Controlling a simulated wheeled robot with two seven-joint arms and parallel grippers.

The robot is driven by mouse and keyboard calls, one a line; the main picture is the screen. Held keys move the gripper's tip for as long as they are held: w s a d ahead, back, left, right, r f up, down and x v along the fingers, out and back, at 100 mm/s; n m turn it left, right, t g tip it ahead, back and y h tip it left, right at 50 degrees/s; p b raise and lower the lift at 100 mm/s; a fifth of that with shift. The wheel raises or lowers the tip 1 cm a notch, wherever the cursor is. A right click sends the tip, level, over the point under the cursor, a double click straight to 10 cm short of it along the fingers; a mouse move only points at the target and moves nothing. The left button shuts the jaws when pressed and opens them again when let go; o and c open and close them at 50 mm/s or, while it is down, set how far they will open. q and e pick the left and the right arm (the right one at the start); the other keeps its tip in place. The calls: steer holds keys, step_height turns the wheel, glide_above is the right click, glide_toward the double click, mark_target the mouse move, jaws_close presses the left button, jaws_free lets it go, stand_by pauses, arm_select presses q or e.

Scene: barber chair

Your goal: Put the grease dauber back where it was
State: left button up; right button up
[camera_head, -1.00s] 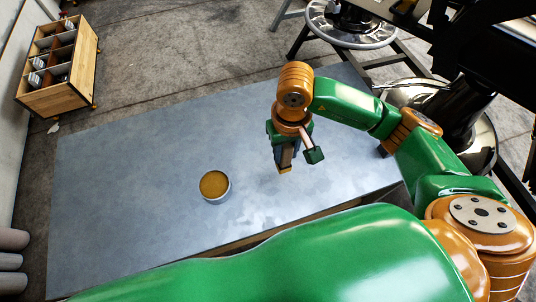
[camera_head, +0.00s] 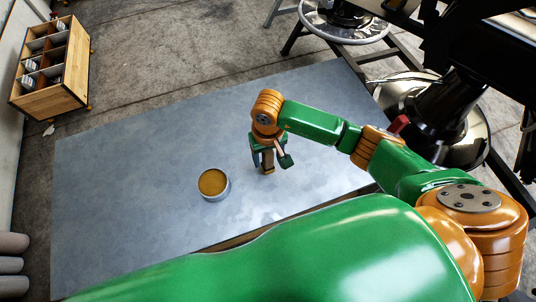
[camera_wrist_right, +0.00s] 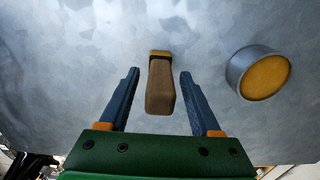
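The grease dauber (camera_wrist_right: 160,85) has a brown handle with a dark band and a yellow end. In the wrist view it is between the two blue fingers of my right gripper (camera_wrist_right: 159,78), with a gap on each side. The gripper is open. In the head view the dauber (camera_head: 268,163) is just under my right gripper (camera_head: 266,155), right of the grease tin. Its yellow end points down at the table; I cannot tell if it touches. The round grey tin (camera_head: 214,184) with yellow-brown grease also shows right of the fingers in the wrist view (camera_wrist_right: 258,73). My left gripper is not in view.
The grey metal table (camera_head: 120,210) is otherwise clear, with free room left of the tin. A wooden compartment box (camera_head: 52,65) stands on the floor at the upper left. Dark chair parts with a shiny round base (camera_head: 430,120) stand at the right.

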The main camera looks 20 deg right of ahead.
steer(key=shift+r, duration=0.35)
step_height(320, 180, up, 11)
steer(key=shift+f+b, duration=0.2)
steer(key=shift+b, duration=0.7)
steer(key=shift+r, duration=0.45)
